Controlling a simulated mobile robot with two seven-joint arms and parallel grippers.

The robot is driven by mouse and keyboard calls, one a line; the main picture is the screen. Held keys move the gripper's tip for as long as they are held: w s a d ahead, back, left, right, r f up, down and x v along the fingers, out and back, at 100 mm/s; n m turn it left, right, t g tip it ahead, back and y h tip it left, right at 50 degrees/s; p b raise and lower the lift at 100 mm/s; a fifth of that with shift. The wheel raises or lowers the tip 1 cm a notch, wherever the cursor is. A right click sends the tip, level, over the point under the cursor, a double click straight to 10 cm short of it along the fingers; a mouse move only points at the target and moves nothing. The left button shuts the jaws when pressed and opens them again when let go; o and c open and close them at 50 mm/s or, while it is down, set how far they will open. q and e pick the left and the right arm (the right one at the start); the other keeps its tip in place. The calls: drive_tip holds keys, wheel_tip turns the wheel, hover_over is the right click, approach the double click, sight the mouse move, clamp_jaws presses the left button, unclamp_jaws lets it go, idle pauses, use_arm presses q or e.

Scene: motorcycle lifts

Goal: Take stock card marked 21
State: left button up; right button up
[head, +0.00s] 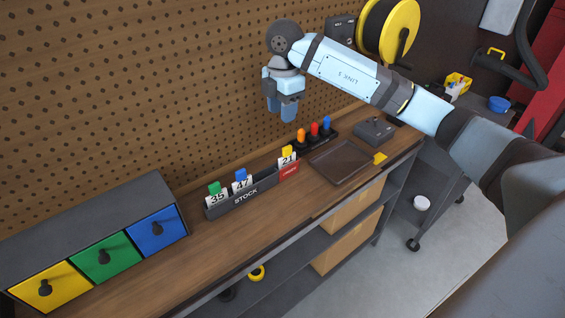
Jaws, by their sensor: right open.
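The stock card marked 21 (288,161) stands upright with a yellow tab on top, in the red-fronted section at the right end of the card holder. The dark holder labelled STOCK (245,196) also bears card 47 (242,183) with a blue tab and card 35 (216,198) with a green tab. My right gripper (289,116) hangs pointing down in front of the pegboard, above and apart from card 21. It is open, with nothing seen in it. My left gripper is not in view.
Right of the holder are a rack of orange, red and blue-topped items (314,132), a brown tray (342,161) and a grey box (374,131). A drawer unit (100,225) with yellow, green and blue fronts stands at left. The pegboard (130,100) rises behind the bench.

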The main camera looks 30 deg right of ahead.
sight(287, 147)
drive_tip(key=shift+s+d+f+p, duration=0.1)
drive_tip(key=shift+d+f, duration=0.1)
drive_tip(key=shift+f, duration=2)
drive_tip(key=shift+s+d+f+p, duration=0.15)
drive_tip(key=shift+d+f, duration=0.1)
drive_tip(key=shift+f, duration=1.95)
drive_tip(key=shift+s+d+f+p, duration=0.1)
drive_tip(key=shift+d+f, duration=0.1)
drive_tip(key=shift+f, duration=2)
clamp_jaws()
